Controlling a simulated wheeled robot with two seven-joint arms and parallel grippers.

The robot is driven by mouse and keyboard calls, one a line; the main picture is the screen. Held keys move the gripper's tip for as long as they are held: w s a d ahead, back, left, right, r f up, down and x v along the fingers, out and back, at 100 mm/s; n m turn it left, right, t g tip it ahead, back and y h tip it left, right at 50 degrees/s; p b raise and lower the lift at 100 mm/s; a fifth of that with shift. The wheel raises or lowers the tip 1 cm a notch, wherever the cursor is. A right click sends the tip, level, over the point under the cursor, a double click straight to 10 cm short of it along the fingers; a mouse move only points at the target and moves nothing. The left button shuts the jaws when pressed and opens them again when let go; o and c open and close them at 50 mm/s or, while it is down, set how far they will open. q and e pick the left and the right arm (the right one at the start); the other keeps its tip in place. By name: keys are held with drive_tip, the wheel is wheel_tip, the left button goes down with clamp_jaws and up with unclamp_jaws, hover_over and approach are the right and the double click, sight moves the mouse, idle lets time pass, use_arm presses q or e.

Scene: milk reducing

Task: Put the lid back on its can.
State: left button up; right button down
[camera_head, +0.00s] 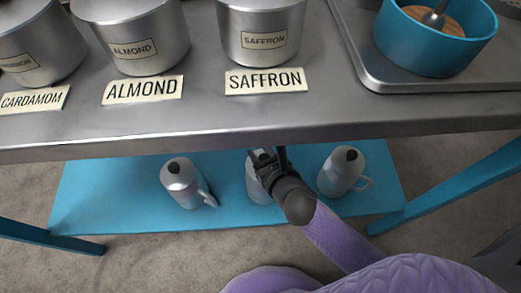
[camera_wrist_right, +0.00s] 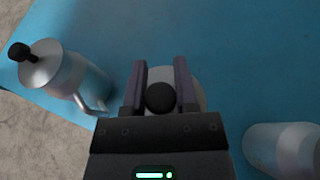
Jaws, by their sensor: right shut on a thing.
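Three metal cans with handles stand on the blue lower shelf. The middle can (camera_head: 257,186) is partly hidden behind my right gripper (camera_head: 268,158). In the wrist view my right gripper (camera_wrist_right: 160,82) has its two dark fingers on either side of a black knob (camera_wrist_right: 160,97), shut on it. A pale round lid (camera_wrist_right: 189,79) shows behind the knob. Whether the lid touches the middle can's rim cannot be told. The left can (camera_head: 183,184) and right can (camera_head: 343,171) each have a lid with a black knob. My left gripper is out of view.
The steel counter (camera_head: 190,127) overhangs the blue shelf (camera_head: 110,195). On it stand large pots labelled cardamom, almond (camera_head: 133,40) and saffron (camera_head: 258,32), and a tray (camera_head: 440,90) with a blue bowl (camera_head: 428,52). Blue table legs (camera_head: 450,195) flank the shelf.

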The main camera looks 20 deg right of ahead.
use_arm(q)
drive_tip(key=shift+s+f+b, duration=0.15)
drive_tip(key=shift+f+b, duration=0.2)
drive_tip(key=shift+b, duration=0.1)
use_arm(e)
drive_tip(key=shift+f, duration=0.6)
drive_tip(key=shift+c, duration=1.6)
unclamp_jaws()
drive_tip(key=shift+s+r+p, duration=0.2)
drive_tip(key=shift+s+p, duration=0.1)
drive_tip(key=shift+p+v, duration=0.6)
drive_tip(key=shift+v, duration=0.45)
use_arm(q)
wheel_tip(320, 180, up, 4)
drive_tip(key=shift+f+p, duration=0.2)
drive_tip(key=shift+p, duration=1.05)
use_arm(e)
drive_tip(key=v, duration=0.7)
drive_tip(key=shift+s, duration=0.1)
